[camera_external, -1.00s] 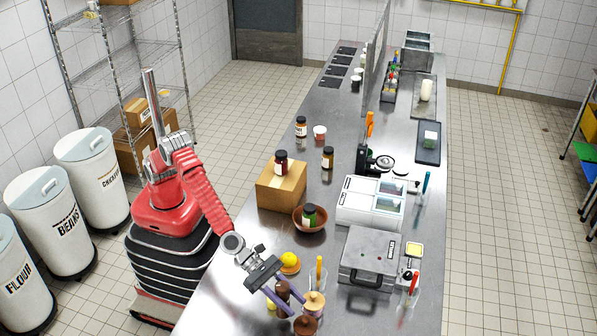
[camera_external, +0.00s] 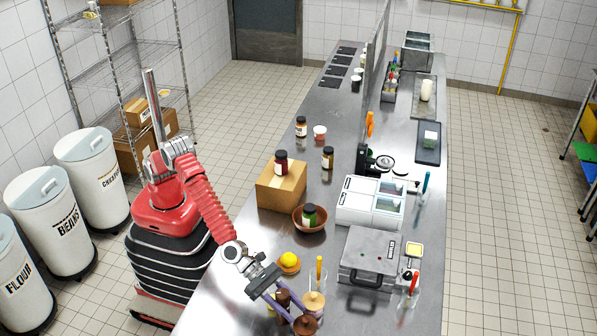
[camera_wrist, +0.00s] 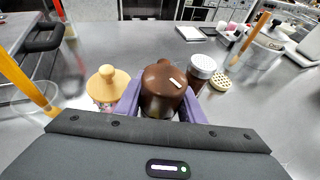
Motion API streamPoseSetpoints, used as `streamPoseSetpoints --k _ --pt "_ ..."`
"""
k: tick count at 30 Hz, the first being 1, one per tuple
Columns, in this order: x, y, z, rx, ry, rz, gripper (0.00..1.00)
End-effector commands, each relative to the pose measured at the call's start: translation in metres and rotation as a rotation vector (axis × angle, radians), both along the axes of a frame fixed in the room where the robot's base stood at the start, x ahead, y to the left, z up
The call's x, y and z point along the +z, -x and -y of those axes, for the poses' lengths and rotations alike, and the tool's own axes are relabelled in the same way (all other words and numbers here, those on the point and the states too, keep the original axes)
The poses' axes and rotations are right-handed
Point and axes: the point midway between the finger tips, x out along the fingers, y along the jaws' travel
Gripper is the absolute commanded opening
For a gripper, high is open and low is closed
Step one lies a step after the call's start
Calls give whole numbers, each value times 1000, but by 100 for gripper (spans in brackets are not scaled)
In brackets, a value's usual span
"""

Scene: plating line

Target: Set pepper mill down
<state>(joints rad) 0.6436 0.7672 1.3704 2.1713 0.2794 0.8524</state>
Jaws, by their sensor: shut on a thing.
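The dark brown pepper mill (camera_wrist: 160,92) sits between the purple fingers of my gripper (camera_wrist: 160,103) in the wrist view, with a small pale mark on its rounded top. In the external view, the brown top (camera_external: 305,325) shows at my fingertips (camera_external: 298,309), near the lower picture edge. My gripper is shut on the mill. The mill's lower part is hidden, so I cannot tell whether its foot touches the steel counter (camera_external: 225,300).
A jar with a pale wooden knob (camera_wrist: 107,80) stands close on the left in the wrist view. A silver-capped shaker (camera_wrist: 203,67) and a pale perforated lid (camera_wrist: 221,82) are close on the right. A lemon (camera_external: 289,259) and a grey press (camera_external: 370,255) stand farther back.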

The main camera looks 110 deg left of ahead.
Motion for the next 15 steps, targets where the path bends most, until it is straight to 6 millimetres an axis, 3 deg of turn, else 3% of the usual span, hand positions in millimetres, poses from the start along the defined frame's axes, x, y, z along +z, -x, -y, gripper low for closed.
streamPoseSetpoints --k 1,2,9,15 --pt "-1 0 0 0 0 0 7" --pt "-2 0 0 0 0 -1 36" --pt "-2 0 0 0 0 -1 53" --pt "-2 0 0 0 0 -1 54"
